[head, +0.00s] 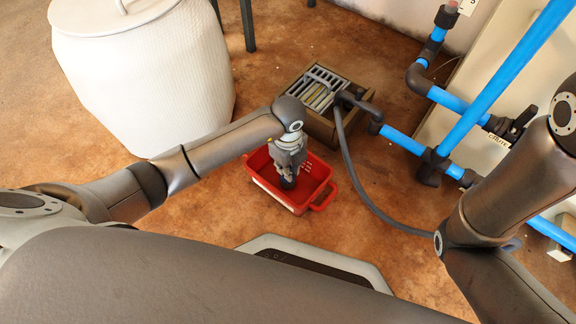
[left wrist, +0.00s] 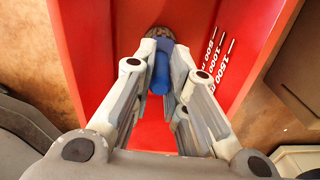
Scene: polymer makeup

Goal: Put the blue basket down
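No blue basket shows. A red basket (head: 267,185) with a handle stands on the floor ahead of me. Its red wall with white volume marks fills much of the left wrist view (left wrist: 235,62). My left gripper (head: 288,168) points down into the basket. Its fingers (left wrist: 160,65) close in on both sides of a small object with a blue cylindrical part (left wrist: 162,72) and a dark ribbed end (left wrist: 158,32). In the head view only a dark end (head: 288,183) shows below the fingers. My right gripper is out of view.
A floor drain box with a grate (head: 322,88) stands just behind the basket. A grey hose (head: 362,186) and blue pipes (head: 452,103) run to the right. A large white barrel (head: 145,80) stands at back left. Brown floor is clear between barrel and basket.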

